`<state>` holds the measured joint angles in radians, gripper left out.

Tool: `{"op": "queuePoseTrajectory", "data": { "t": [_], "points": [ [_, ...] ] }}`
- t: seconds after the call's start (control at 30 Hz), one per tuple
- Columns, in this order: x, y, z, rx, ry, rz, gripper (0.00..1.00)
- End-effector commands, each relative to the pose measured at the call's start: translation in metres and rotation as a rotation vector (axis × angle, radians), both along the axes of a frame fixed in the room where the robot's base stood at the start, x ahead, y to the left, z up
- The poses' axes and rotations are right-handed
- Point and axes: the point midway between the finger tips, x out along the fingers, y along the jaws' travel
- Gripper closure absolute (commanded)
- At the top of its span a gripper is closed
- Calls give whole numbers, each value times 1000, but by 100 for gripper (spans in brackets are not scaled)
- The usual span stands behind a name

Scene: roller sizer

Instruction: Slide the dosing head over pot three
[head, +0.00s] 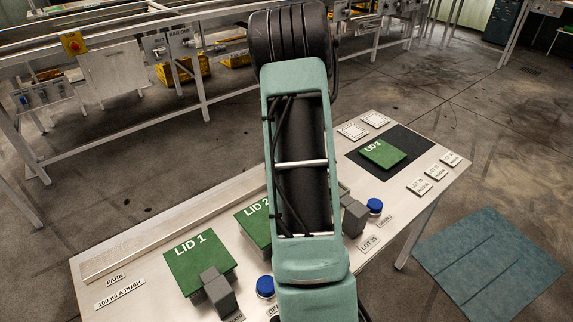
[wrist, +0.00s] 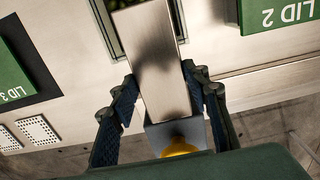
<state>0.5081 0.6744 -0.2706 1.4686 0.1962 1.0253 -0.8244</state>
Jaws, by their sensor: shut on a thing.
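The dosing head (wrist: 158,60) is a shiny metal block in the wrist view, with a grey lower part and a rounded yellow piece at the bottom of the picture. My gripper (wrist: 160,78) has one dark finger on each side of it and is shut on it. The block's far end overlaps a dark opening with a green rim (wrist: 103,18), which may be pot three; most of the opening is hidden. In the head view my arm hides the gripper and the dosing head.
LID 1 (head: 200,262) and LID 2 (head: 252,226) lie on the metal bench (head: 150,238). LID 3 (head: 382,154) lies on a dark mat (head: 412,143) at the right. Grey blocks and blue knobs (head: 265,286) stand along the front. A teal mat (head: 488,262) lies on the floor.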

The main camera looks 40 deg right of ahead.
Motion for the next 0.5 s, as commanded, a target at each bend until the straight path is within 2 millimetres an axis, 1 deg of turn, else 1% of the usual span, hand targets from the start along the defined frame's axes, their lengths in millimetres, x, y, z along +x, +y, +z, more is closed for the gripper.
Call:
{"op": "queuePoseTrajectory", "data": {
  "t": [0.03,0.13,0.5],
  "points": [
    [-1,-7,0,-2,0,-2,100],
    [0,-13,0,-2,1,-2,100],
    [0,-19,1,-6,-2,-1,100]
  ]
}}
